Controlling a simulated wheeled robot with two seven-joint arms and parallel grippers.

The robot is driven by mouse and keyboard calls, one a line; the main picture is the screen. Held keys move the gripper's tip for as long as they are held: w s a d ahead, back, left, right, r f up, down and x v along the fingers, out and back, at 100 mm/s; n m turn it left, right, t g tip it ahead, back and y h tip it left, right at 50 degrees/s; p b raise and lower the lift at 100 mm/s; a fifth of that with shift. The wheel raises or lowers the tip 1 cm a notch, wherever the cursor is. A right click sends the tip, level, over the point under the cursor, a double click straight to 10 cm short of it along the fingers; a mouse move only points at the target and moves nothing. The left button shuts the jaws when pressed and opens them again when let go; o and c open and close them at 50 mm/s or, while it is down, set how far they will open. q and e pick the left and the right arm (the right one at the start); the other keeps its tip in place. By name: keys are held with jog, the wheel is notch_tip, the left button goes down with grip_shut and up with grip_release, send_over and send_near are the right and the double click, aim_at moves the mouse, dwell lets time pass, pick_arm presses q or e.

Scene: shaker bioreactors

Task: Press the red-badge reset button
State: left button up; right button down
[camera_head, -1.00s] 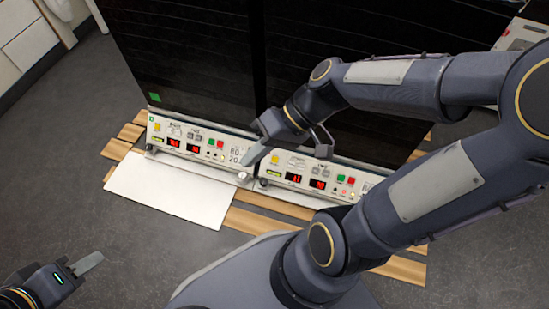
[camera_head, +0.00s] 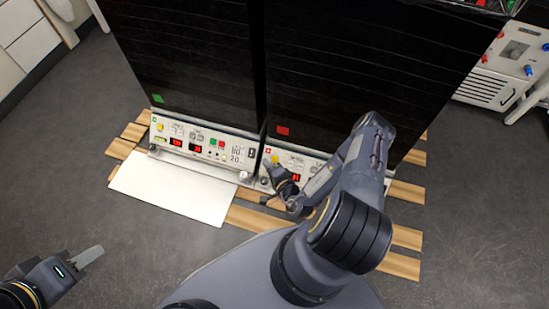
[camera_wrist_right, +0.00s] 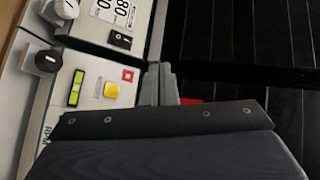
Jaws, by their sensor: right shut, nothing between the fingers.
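The red-badge panel (camera_head: 305,162) is the right one of two control panels below the dark cabinets. Its small red badge (camera_head: 268,150) is at its left end. A yellow button (camera_head: 275,159) sits by the badge; in the right wrist view the yellow button (camera_wrist_right: 112,90) is just left of the red badge (camera_wrist_right: 128,76). My right gripper (camera_head: 268,165) is shut and empty over the left end of this panel; its fingertips (camera_wrist_right: 160,70) appear beside the badge, and contact cannot be told. My arm hides much of the panel. My left gripper (camera_head: 90,256) is low at the left, away from the panels.
The green-badge panel (camera_head: 200,145) with its own yellow button is to the left. A white plate (camera_head: 170,190) lies in front of it on wooden slats (camera_head: 250,218). Dark cabinet doors (camera_head: 350,75) rise behind. A black knob (camera_wrist_right: 48,61) stands out near the yellow button.

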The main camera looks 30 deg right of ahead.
aim_at(275, 159)
jog(key=shift+s+a+f+g+h, duration=0.1)
jog(key=shift+s+f+g+h, duration=0.1)
jog(key=shift+s+f, duration=0.25)
jog(key=shift+s+f+g+h, duration=0.1)
jog(key=shift+s+f+h, duration=0.1)
jog(key=shift+f, duration=0.4)
jog(key=shift+w+d+f+b, duration=0.75)
jog(key=shift+f+b, duration=0.25)
jog(key=shift+b, duration=0.2)
jog(key=shift+w+d+f+b, duration=0.65)
jog(key=shift+d+f+b, duration=0.3)
jog(key=shift+b, duration=0.2)
jog(key=shift+w+d+f+b, duration=0.75)
jog(key=shift+f+b, duration=0.25)
jog(key=shift+b, duration=0.2)
jog(key=shift+d, duration=0.1)
jog(key=shift+w+d+f, duration=0.15)
jog(key=shift+f, duration=0.1)
